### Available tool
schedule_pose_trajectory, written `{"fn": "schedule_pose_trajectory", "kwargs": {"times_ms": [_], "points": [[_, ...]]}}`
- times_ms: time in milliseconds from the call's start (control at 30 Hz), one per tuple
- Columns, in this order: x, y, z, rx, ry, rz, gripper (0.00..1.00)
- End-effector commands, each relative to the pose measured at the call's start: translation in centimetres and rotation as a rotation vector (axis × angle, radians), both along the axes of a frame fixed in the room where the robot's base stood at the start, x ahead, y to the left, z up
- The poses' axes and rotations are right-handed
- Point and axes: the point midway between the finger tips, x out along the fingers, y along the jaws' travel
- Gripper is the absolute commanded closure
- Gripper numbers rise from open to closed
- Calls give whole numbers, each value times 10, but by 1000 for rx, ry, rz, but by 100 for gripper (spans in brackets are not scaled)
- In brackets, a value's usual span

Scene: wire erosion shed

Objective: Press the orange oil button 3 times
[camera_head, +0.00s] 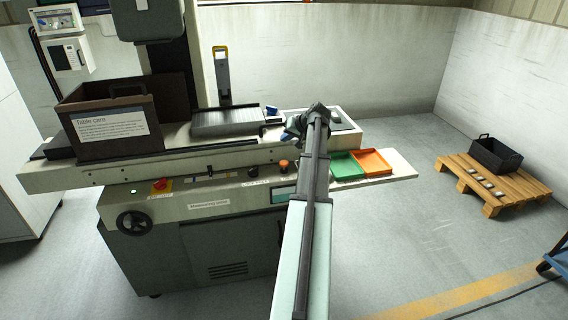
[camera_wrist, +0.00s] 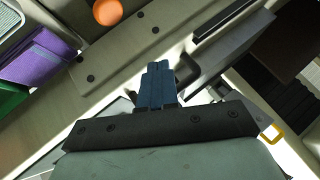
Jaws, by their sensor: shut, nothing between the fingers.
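The orange oil button (camera_head: 284,164) is a round knob on the front control panel of the machine, right of a black knob. It also shows in the wrist view (camera_wrist: 107,12), partly cut by the top edge. My gripper (camera_wrist: 158,66) has its blue fingers together, with nothing between them. In the head view its end is above the machine's front ledge, higher in the picture than the button and slightly to its right. The fingers are apart from the button in the wrist view.
A red knob (camera_head: 161,185) on a yellow plate is at the panel's left. A green tray (camera_head: 346,166) and an orange tray (camera_head: 372,162) lie on the shelf at right. A brown box (camera_head: 90,145) stands on the machine at left. A pallet (camera_head: 520,184) is on the floor.

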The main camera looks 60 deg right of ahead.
Motion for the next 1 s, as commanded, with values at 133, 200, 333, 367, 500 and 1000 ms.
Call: {"fn": "schedule_pose_trajectory", "kwargs": {"times_ms": [133, 200, 333, 367, 500, 1000], "points": [[0, 0, -17, 1, 1, 0, 100], [0, 0, -25, 1, 1, 1, 100], [0, 0, -41, 1, 1, 0, 100], [0, 0, -44, 1, 1, 0, 100], [0, 0, -59, 1, 1, 1, 100], [0, 0, -80, -1, -1, -1, 100]]}}
